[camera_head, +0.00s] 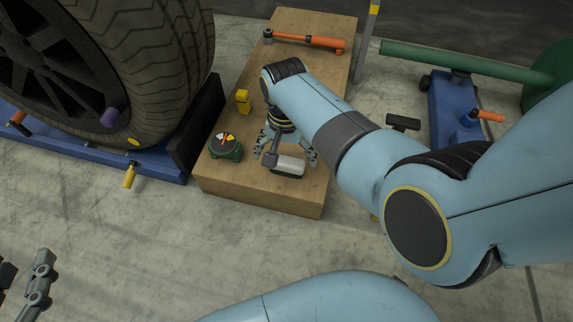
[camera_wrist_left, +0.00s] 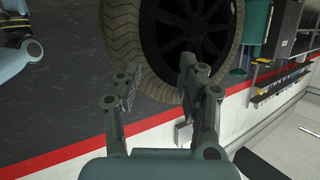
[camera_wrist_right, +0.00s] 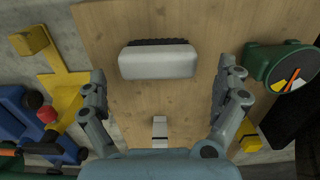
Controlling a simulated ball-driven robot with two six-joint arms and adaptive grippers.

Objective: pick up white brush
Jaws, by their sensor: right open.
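The white brush (camera_head: 288,166) lies on the wooden box top near its front edge. In the right wrist view the brush (camera_wrist_right: 158,63) shows a white body with dark bristles along its far side. My right gripper (camera_head: 287,152) is over the box, pointing down at the brush. In the right wrist view its open fingers (camera_wrist_right: 161,82) stand left and right of the brush, with nothing between them gripped. My left gripper (camera_wrist_left: 158,82) is open and empty, away from the box; part of it shows at the lower left of the head view.
On the wooden box (camera_head: 265,195) are a green round gauge (camera_head: 226,147) left of the brush, a small yellow item (camera_head: 242,101) and an orange-handled tool (camera_head: 308,40) at the far end. A big tyre (camera_head: 150,70) on a blue stand is left. Open floor lies in front.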

